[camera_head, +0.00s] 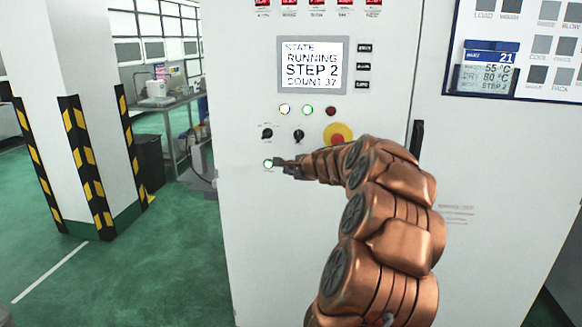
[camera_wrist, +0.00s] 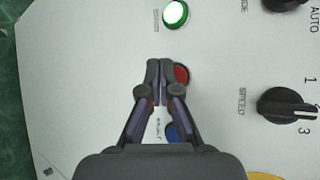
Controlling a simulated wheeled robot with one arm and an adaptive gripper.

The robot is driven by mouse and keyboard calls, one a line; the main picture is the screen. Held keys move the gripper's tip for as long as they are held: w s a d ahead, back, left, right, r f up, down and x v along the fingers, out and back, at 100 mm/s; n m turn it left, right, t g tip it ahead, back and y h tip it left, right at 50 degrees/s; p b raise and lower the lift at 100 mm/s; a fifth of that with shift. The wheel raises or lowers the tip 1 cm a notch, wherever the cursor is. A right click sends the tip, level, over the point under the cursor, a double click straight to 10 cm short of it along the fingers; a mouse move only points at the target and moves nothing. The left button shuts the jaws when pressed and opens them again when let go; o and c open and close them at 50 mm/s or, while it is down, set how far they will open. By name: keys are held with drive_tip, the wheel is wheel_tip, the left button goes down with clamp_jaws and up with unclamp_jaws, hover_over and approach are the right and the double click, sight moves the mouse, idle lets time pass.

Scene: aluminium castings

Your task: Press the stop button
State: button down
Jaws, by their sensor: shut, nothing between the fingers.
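The control panel is on a white cabinet (camera_head: 240,70). In the wrist view a red button (camera_wrist: 182,75) shows just to the right of my fingertips, partly hidden by them; it is probably the stop button, though no label on it can be read. My gripper (camera_wrist: 159,66) is shut and empty, its fingers pointing at the panel. Contact with the panel or button cannot be told. In the head view my gripper (camera_head: 279,162) is just right of the lit green button (camera_head: 268,163), and the red button is hidden behind it. The screen (camera_head: 312,64) reads RUNNING, STEP 2, COUNT 37.
The lit green button (camera_wrist: 175,14) and a blue button (camera_wrist: 171,131) flank the red one. A black SPEED knob (camera_wrist: 287,106) is to the right. A red mushroom button on yellow (camera_head: 338,134) is above my wrist. A striped pillar (camera_head: 70,100) stands left.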

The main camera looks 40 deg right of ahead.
drive_tip(key=shift+w+d, duration=0.1)
drive_tip(key=shift+d, duration=0.1)
drive_tip(key=shift+w+d+p, duration=0.1)
drive_tip(key=shift+d+p, duration=0.05)
drive_tip(key=shift+p, duration=0.15)
drive_tip(key=shift+w+d, duration=0.2)
drive_tip(key=shift+d, duration=0.2)
idle(0.8)
drive_tip(key=shift+a, duration=0.1)
drive_tip(key=shift+s+a, duration=0.45)
drive_tip(key=shift+a, duration=0.15)
drive_tip(key=shift+a, duration=0.1)
drive_tip(key=shift+s+a+b, duration=0.25)
drive_tip(key=shift+s+a, duration=0.5)
drive_tip(key=shift+a, duration=0.25)
drive_tip(key=shift+s+a+b, duration=0.2)
drive_tip(key=shift+s+a, duration=0.5)
drive_tip(key=shift+a, duration=0.3)
